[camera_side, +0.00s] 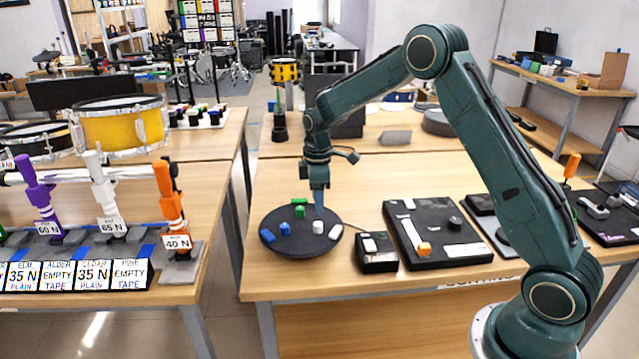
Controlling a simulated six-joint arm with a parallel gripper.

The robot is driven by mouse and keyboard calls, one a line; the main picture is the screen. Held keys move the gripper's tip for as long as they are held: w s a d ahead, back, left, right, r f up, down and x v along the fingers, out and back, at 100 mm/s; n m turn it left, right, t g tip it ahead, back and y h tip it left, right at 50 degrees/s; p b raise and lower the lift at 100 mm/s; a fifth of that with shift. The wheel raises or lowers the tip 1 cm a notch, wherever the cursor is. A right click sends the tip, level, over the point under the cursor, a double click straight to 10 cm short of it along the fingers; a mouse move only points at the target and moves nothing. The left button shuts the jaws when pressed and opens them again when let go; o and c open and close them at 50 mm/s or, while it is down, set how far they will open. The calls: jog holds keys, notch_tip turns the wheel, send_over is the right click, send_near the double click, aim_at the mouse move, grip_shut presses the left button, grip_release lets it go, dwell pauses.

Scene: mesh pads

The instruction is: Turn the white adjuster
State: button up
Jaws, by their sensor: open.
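A round black pad (290,246) lies on the right table. A small white knob (318,227) stands on it, right of its middle; it looks like the white adjuster. My gripper (319,209) points down over the back right of the pad, and its tips show just above and behind the white knob in the picture. My gripper is open with nothing seen between its fingers; the finger gap is too small to make out. I cannot tell whether the tips touch the pad.
On the pad are blue pieces (284,229), a green piece (300,211) and a flat white piece (335,233). A small black box (376,262) and a black panel (462,246) stand to the right. White (104,195) and orange (170,205) clamp handles stand on the left table.

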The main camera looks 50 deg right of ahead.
aim_at(318, 224)
jog(key=shift+f, duration=3.45)
grip_shut()
